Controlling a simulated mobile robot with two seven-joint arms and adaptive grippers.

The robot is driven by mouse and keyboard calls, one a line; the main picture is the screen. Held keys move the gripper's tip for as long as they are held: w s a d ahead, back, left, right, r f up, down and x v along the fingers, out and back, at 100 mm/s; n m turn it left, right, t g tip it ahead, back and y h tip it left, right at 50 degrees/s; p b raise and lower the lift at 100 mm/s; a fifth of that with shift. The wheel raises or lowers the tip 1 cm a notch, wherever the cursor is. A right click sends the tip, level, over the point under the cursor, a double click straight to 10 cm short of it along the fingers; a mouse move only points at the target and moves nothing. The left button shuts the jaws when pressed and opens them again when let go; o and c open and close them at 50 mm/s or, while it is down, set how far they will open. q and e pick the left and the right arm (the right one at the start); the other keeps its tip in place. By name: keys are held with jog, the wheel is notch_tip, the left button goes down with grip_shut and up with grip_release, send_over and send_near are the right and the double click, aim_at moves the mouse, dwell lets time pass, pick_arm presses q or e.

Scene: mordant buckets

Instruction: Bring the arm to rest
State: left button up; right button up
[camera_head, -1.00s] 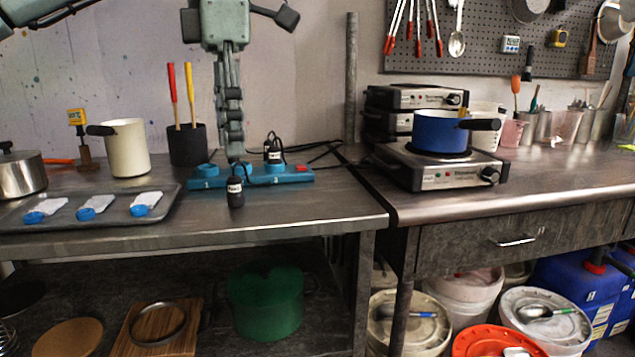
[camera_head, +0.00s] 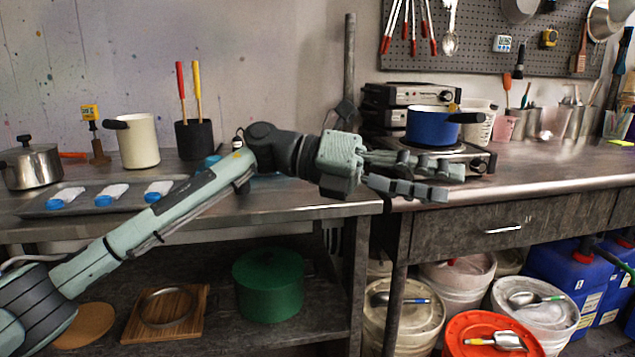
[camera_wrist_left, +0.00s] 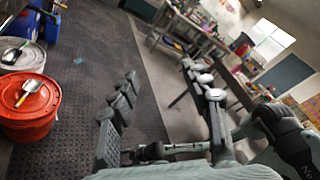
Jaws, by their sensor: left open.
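My left arm comes in from the lower left in the head view and bends to the right. Its gripper (camera_head: 452,180) is open and empty, with its fingers pointing right, in front of the right bench's front part. In the left wrist view the two fingers of the gripper (camera_wrist_left: 165,105) stand apart, with only floor and distant furniture between them. The arm hides most of the blue socket rack on the left bench. My right gripper is not in view.
A blue pot (camera_head: 432,127) stands on the hot plate (camera_head: 478,162) just behind the gripper. A tray (camera_head: 40,207) of blue-capped items, a cream pot (camera_head: 138,142) and a steel pot (camera_head: 24,168) stand left. Buckets, including a red-lidded one (camera_head: 470,325), stand below. Wrist view shows open floor (camera_wrist_left: 95,60).

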pick_arm(q)
jog(key=w+a+f+n+t+h, duration=0.1)
jog(key=w+a+f+n+t, duration=0.2)
jog(key=w+a+n+t, duration=0.5)
jog(key=w+a+f+n+t+h, duration=0.15)
jog(key=w+n+t, duration=0.35)
jog(key=n+t, duration=0.7)
jog(key=w+a+f+n+t+y, duration=0.1)
jog(key=a+f+n+y, duration=0.65)
jog(key=f, duration=0.35)
jog(key=w+a+f+n+y, duration=0.1)
jog(key=a+f+n+y, duration=0.5)
jog(key=f+n, duration=0.35)
jog(key=s+a+f+n+g+y, duration=0.3)
jog(key=s+a+f, duration=0.3)
jog(key=f, duration=0.5)
jog(key=s+a+f+n+g+y, duration=0.25)
jog(key=s+a+f, duration=0.25)
jog(key=f, duration=0.5)
jog(key=s+a+f+n+g, duration=0.1)
jog(key=s+f, duration=0.3)
jog(key=s, duration=0.4)
jog(key=s+a+f+n+g, duration=0.1)
jog(key=s+a+f+g, duration=0.3)
jog(key=s, duration=0.4)
jog(key=s+a+f+n+g+y, duration=0.1)
jog(key=s+a+f+g, duration=0.2)
jog(key=s+f, duration=0.3)
jog(key=s, duration=0.3)
jog(key=shift+f, duration=0.25)
